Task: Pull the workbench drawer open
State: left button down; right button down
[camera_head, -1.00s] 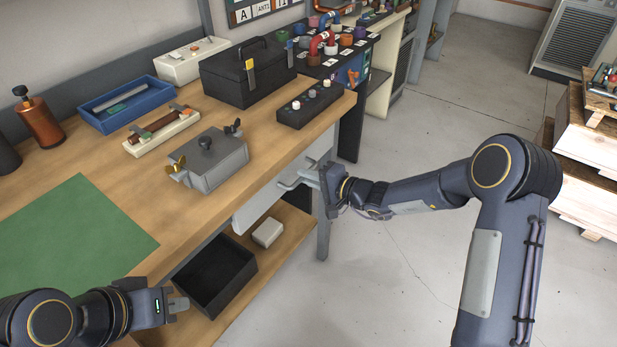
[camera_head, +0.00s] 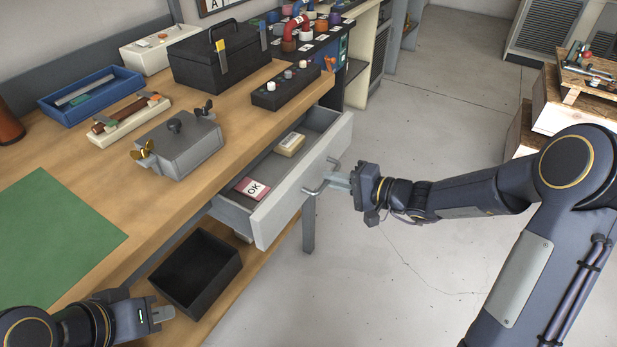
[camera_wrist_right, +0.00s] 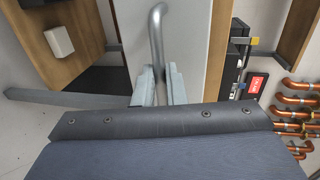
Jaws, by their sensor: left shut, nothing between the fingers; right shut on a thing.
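The workbench drawer (camera_head: 302,177) stands partly pulled out from under the bench top, with its inside visible. A card marked OK (camera_head: 252,188) and a small tan block (camera_head: 290,144) lie in it. My right gripper (camera_head: 332,182) is shut on the bar-shaped drawer handle (camera_head: 312,191) at the drawer front. In the right wrist view the handle (camera_wrist_right: 156,40) runs down between the two fingers (camera_wrist_right: 158,88). My left gripper (camera_head: 163,315) is shut and empty near the bench's front edge, away from the drawer.
The workbench (camera_head: 190,205) carries a grey metal box (camera_head: 180,146), a black toolbox (camera_head: 220,62), a blue tray (camera_head: 92,92) and a green mat (camera_head: 50,235). A black bin (camera_head: 195,272) sits on the lower shelf. The floor right of the drawer is clear.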

jog(key=f+b+v, duration=0.2)
jog(key=v, duration=0.8)
jog(key=shift+s+d, duration=0.2)
jog(key=shift+d, duration=0.1)
jog(key=shift+f, duration=0.1)
jog(key=c, duration=1.5)
grip_release()
jog(key=v, duration=0.7)
jog(key=shift+s+d, duration=0.2)
jog(key=shift+d, duration=0.15)
